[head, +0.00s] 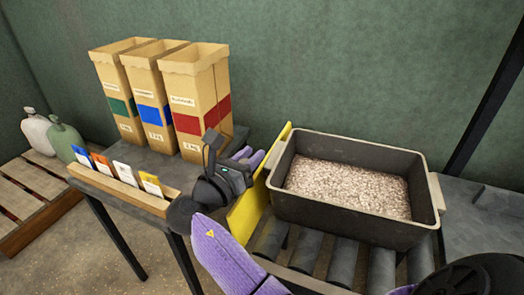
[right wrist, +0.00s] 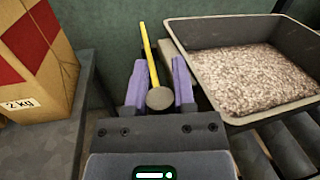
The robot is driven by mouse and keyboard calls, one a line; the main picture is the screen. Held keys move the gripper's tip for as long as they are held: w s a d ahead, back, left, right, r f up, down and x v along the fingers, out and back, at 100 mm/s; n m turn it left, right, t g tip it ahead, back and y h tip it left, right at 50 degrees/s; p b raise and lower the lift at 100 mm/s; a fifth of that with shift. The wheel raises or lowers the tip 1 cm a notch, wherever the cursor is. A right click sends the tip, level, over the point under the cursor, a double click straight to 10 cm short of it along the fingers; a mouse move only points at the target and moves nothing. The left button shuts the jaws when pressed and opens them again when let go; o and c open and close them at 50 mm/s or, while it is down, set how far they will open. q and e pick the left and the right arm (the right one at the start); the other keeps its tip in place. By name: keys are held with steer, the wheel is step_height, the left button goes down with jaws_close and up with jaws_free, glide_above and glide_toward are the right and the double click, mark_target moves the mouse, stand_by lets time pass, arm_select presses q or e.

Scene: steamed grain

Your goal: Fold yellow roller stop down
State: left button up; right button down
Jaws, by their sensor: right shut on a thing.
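The yellow roller stop (head: 247,212) stands upright as a flat panel at the left end of the rollers, close beside the grey tray (head: 345,222). My right gripper (head: 249,157) reaches its upper part from the left and is shut on it. In the right wrist view the stop (right wrist: 149,55) shows as a thin yellow edge between the two purple fingers (right wrist: 159,85), with a round grey knob at its near end. The gripper hides part of the stop in the head view. My left gripper is not in view.
The tray holds pale grain (head: 350,188) and rests on dark rollers (head: 306,252). Left of the stop is a grey table (head: 150,165) with three tall cardboard boxes (head: 195,100) and a wooden card rack (head: 115,190). Two jugs (head: 65,140) stand on a pallet (head: 30,190).

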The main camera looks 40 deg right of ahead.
arm_select(q)
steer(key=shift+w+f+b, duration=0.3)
steer(key=shift+b, duration=0.25)
arm_select(e)
steer(key=w+a+f+n, duration=0.3)
steer(key=w+n, duration=0.2)
steer(key=w, duration=0.2)
steer(key=shift+n+t+h, duration=0.3)
steer(key=shift+t+h, duration=0.1)
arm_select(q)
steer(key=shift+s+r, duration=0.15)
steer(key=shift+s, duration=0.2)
arm_select(e)
steer(key=shift+c, duration=2.2)
jaws_free()
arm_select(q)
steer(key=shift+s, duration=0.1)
arm_select(e)
steer(key=shift+r, duration=0.1)
arm_select(q)
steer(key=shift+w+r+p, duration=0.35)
steer(key=shift+p, duration=0.1)
arm_select(e)
steer(key=v, duration=0.9)
steer(key=shift+a, duration=0.4)
